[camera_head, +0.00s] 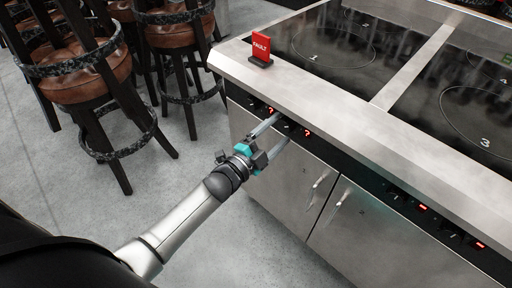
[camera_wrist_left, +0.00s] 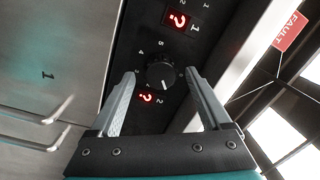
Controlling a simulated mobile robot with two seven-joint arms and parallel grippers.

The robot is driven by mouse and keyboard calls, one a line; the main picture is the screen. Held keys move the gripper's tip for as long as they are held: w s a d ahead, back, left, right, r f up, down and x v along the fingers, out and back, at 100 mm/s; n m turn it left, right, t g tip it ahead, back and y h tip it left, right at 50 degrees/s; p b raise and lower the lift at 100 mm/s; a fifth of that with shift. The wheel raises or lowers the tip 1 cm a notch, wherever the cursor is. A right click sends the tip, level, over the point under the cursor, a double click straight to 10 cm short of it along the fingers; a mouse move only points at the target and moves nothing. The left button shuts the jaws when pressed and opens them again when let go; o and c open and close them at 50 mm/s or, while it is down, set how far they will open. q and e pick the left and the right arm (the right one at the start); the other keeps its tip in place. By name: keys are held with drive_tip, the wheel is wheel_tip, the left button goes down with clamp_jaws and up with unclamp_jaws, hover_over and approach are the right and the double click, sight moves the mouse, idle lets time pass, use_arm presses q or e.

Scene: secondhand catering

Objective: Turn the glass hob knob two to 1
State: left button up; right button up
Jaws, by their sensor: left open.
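A round black knob (camera_wrist_left: 160,75) sits on the hob's dark control strip, with small numbers around it, a 4 and a 5 among them. A pale pointer mark shows on its face, pointing to the lower right in the wrist view. A red "?" display marked 2 (camera_wrist_left: 147,98) is close beside it. My left gripper (camera_head: 297,126) is open at the front strip. In the left wrist view its fingers (camera_wrist_left: 160,78) stand on either side of the knob, with a gap on each side. In the head view the fingers partly hide the knob.
Another red "?" display marked 1 (camera_wrist_left: 179,20) is on the same strip. A red FAULT sign (camera_head: 261,47) stands on the steel worktop (camera_head: 330,95). Cupboard handles (camera_head: 320,181) stick out below. Bar stools (camera_head: 75,70) stand at the left; the floor before the cupboards is clear.

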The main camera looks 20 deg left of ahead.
sight(283, 127)
use_arm(q)
drive_tip(key=v, duration=0.3)
drive_tip(key=shift+p, duration=0.35)
drive_tip(key=p+v, duration=0.1)
drive_tip(key=v, duration=1)
drive_tip(key=shift+s+p, duration=0.2)
drive_tip(key=shift+p, duration=0.2)
use_arm(e)
drive_tip(key=shift+g, duration=0.3)
drive_tip(key=s, duration=0.1)
drive_tip(key=s+r, duration=0.1)
drive_tip(key=s+a+r, duration=0.1)
drive_tip(key=s, duration=0.1)
drive_tip(key=shift+a, duration=0.1)
drive_tip(key=shift+w, duration=0.1)
